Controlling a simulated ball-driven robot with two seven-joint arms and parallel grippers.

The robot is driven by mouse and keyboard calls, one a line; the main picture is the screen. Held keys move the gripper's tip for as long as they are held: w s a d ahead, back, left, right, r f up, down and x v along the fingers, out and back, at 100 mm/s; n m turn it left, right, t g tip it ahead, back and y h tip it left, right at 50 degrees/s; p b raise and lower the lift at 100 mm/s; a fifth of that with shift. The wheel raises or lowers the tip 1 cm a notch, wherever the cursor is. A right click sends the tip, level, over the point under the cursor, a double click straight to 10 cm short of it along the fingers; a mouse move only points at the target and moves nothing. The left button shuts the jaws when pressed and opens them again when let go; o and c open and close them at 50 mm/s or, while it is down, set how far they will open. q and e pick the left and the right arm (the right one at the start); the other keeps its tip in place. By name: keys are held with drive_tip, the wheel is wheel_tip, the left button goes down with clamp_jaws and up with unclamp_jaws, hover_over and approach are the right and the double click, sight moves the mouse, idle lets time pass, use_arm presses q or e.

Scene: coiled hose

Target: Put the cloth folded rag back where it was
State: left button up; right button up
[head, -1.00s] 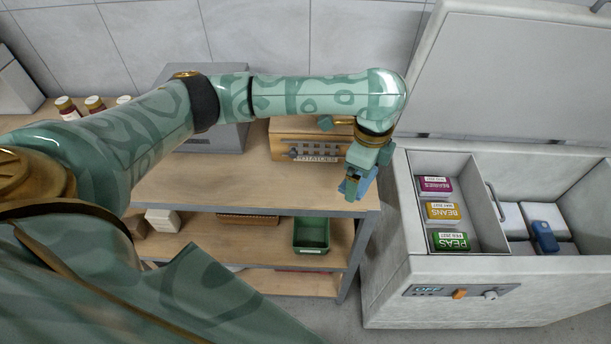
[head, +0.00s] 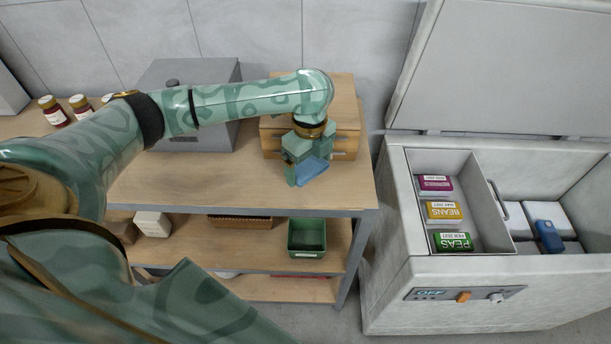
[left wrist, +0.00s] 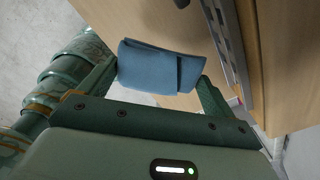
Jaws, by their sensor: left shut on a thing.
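The blue folded rag (head: 311,170) is held in my left gripper (head: 307,172), above the right part of the shelf's top board (head: 200,185), in front of the wooden crate. In the left wrist view the rag (left wrist: 160,68) sits between the two fingers of my left gripper (left wrist: 160,82), which is shut on it. In the head view the rag's upper part is hidden by the fingers. I cannot tell whether the rag touches the board. My right gripper is not in view.
Several jars (head: 80,105) stand at the left. An open chest freezer (head: 392,230) with labelled packages is at the right. A green bin (head: 306,238) sits on the lower shelf.

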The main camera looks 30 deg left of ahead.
sight(305, 174)
use_arm(q)
drive_tip(key=f+b, duration=0.1)
drive_tip(key=f, duration=0.1)
drive_tip(key=a+f+b, duration=0.1)
drive_tip(key=f, duration=0.1)
drive_tip(key=shift+s+a+f, duration=0.1)
drive_tip(key=shift+f, duration=0.25)
drive_tip(key=shift+r, duration=0.15)
drive_tip(key=o, duration=0.8)
drive_tip(key=shift+c, duration=0.2)
wheel_tip(305, 174, up, 11)
drive_tip(key=p, duration=0.5)
drive_tip(key=shift+r, duration=0.55)
